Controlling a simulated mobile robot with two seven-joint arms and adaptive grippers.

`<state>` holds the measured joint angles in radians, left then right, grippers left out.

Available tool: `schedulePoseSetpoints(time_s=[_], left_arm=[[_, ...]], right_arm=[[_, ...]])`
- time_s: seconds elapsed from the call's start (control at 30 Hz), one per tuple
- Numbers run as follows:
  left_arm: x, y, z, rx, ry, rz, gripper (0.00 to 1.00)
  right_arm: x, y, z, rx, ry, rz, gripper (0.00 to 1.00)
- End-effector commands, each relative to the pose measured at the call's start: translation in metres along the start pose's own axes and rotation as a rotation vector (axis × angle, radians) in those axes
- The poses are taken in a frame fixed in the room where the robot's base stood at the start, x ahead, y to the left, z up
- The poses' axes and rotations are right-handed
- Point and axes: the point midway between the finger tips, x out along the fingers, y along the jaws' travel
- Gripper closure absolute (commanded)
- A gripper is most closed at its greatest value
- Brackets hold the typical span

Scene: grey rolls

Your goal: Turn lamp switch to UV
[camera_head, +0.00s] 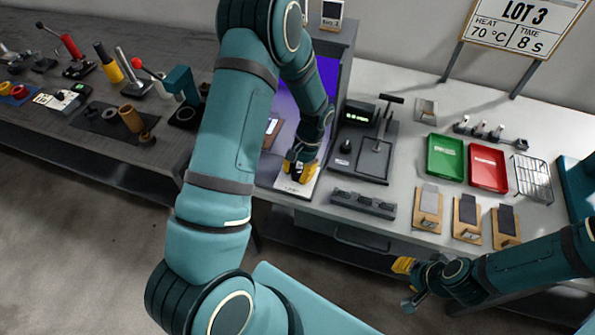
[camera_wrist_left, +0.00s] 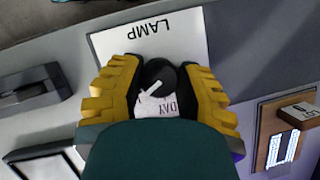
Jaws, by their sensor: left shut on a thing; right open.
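The lamp switch is a round black knob (camera_wrist_left: 158,76) with a white pointer, on a white plate (camera_wrist_left: 110,45) lettered LAMP. In the left wrist view the pointer slants down-left, beside the partly covered word DAY; no UV lettering is visible. My left gripper (camera_wrist_left: 162,90) has its yellow fingers on both sides of the knob and is shut on it. In the head view my left gripper (camera_head: 299,176) hides the knob, and the plate (camera_head: 297,191) shows below it at the booth's front. My right gripper (camera_head: 405,281) is open and empty, in front of the bench edge.
A booth (camera_head: 347,52) glowing violet inside stands behind the plate. A grey press-like device (camera_head: 374,160), a dark slotted rack (camera_head: 363,204), a green tray (camera_head: 445,158) and a red tray (camera_head: 488,168) are to the right. Wooden sample boards (camera_head: 428,222) stand near the front edge.

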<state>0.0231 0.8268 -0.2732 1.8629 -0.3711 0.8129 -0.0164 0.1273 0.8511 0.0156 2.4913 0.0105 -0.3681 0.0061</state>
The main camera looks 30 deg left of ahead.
Motion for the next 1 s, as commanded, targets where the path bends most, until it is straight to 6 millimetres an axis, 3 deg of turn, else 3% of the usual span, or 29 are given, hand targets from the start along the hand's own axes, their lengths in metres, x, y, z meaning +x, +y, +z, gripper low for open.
schedulePoseSetpoints(time_s=[0.13, 0.17, 0.23, 0.27, 0.67, 1.0], left_arm=[[0.003, 0.001, 0.002, 0.001, -0.010, 0.003, 1.00], [0.003, 0.001, 0.002, 0.001, -0.010, 0.003, 0.59], [0.003, 0.001, 0.002, 0.000, -0.009, 0.003, 0.35], [0.003, 0.001, 0.002, 0.000, -0.008, 0.003, 0.32], [-0.005, 0.000, 0.000, -0.001, -0.002, 0.001, 0.32], [-0.068, 0.000, 0.000, 0.000, 0.002, 0.001, 0.32]], right_arm=[[0.000, 0.000, 0.000, 0.000, 0.000, 0.000, 0.66], [0.000, 0.000, 0.000, 0.000, 0.000, 0.000, 0.66], [0.000, 0.000, 0.000, 0.000, 0.000, 0.000, 0.66], [0.000, 0.000, 0.000, 0.000, 0.000, 0.000, 0.66], [0.000, 0.000, 0.000, 0.000, 0.000, 0.000, 0.66], [0.000, 0.000, 0.000, 0.000, 0.000, 0.000, 0.66]])
